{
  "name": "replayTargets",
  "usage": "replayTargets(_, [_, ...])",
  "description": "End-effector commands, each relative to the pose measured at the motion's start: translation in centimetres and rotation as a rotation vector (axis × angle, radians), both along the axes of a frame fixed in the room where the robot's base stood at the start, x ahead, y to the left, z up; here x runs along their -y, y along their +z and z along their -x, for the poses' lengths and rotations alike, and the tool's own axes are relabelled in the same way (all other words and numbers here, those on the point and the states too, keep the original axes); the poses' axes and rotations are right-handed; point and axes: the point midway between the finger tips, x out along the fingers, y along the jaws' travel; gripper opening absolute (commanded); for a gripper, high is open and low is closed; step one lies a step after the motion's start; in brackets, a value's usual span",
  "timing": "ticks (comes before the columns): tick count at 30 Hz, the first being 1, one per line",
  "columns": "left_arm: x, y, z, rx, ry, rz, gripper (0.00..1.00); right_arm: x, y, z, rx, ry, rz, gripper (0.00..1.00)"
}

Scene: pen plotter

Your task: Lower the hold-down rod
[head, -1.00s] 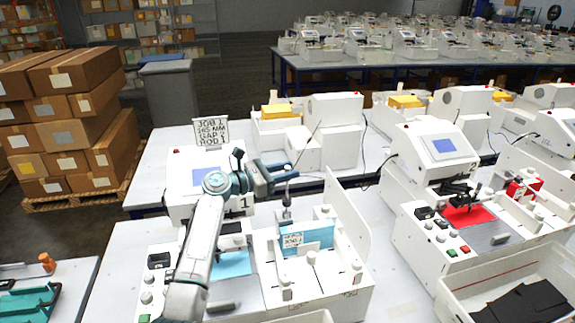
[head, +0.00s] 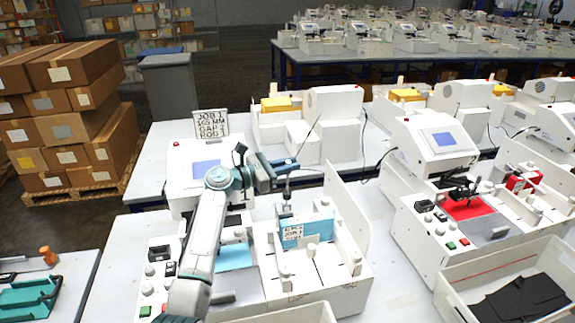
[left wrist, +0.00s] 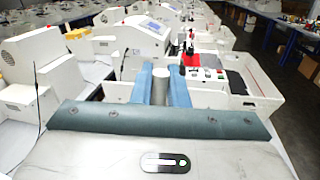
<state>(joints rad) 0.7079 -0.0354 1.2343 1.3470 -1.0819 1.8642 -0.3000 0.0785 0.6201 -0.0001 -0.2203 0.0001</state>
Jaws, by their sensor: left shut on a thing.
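The hold-down rod (head: 287,191) stands upright over the white plotter station at the centre of the head view. My left gripper (head: 290,167) is shut on its top. In the left wrist view my two blue fingers (left wrist: 160,88) close on either side of a grey cylindrical knob (left wrist: 160,80). Below the rod, a blue block (head: 320,229) with a small printed card (head: 293,233) sits in the white tray (head: 315,291). I cannot tell whether the rod's lower end touches anything. My right gripper is in neither view.
A job sign (head: 210,123) stands behind the station's screen (head: 207,170). A tall white side panel (head: 345,213) rises right of the rod. A neighbouring plotter (head: 435,150) and a bin with black sheets (head: 525,302) stand further right.

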Motion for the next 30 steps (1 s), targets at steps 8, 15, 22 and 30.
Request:
replayTargets(8, [0.9, -1.2, 2.8, 0.172, -0.001, -0.054, 0.00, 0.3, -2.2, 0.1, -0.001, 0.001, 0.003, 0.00])
replayTargets(15, [1.7, -2.4, 5.3, 0.341, 0.000, -0.110, 0.00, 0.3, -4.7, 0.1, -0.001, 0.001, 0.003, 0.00])
replayTargets(22, [2.2, -3.3, 6.9, 0.462, -0.001, -0.150, 0.00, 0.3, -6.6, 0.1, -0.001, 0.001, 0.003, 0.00])
replayTargets(30, [2.5, -3.7, 7.7, 0.527, 0.000, -0.172, 0.00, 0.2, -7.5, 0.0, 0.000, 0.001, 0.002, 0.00])
